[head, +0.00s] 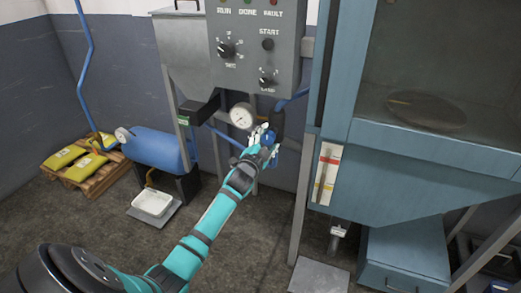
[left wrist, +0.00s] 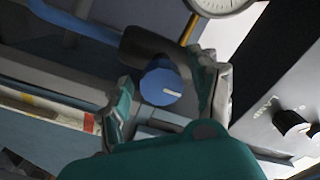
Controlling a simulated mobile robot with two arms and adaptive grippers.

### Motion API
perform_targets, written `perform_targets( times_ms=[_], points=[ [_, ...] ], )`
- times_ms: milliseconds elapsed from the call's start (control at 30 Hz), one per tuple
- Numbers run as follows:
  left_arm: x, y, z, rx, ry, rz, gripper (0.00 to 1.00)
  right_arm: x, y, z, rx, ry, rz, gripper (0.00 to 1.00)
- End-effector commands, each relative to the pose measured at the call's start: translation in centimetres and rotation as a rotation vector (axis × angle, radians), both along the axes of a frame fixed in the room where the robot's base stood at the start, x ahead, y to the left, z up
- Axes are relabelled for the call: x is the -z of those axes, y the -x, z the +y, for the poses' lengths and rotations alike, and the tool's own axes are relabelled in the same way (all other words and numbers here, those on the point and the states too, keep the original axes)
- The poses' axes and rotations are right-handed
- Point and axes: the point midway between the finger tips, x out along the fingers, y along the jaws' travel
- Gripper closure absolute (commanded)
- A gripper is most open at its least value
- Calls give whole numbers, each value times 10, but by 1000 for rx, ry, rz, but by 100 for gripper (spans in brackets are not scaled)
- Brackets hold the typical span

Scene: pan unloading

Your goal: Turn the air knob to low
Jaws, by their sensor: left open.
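The air knob is a round blue knob with a white pointer line, seen in the left wrist view (left wrist: 163,86). Its pointer line points to the right in that picture. In the head view the blue knob (head: 269,138) shows partly behind my fingers, below the control box. My left gripper (head: 262,136) is open at the knob. In the left wrist view its two fingers (left wrist: 168,80) stand on either side of the knob, with a gap showing on the right side. Contact on the left side is hard to tell. No low mark can be read. My right gripper is out of view.
A pressure gauge (head: 241,117) sits just left of the knob. The grey control box (head: 290,45) with a start button and two black knobs hangs above. A blue cabinet (head: 400,160) stands close on the right. A blue tank (head: 155,149) is at the left.

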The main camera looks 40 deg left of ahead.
Motion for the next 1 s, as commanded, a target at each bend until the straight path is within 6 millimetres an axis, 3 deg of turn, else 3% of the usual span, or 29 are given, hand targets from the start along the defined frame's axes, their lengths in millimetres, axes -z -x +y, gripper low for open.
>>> perform_targets(
  times_ms=[200,433,600,1000],
  points=[
    [2,48,-12,0,1,3,38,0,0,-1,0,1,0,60],
    [1,86,-21,-1,2,3,38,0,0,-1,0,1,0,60],
    [1,98,-24,-1,2,2,38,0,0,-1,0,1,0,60],
    [0,100,-24,-1,1,2,38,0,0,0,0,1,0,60]
  ],
)
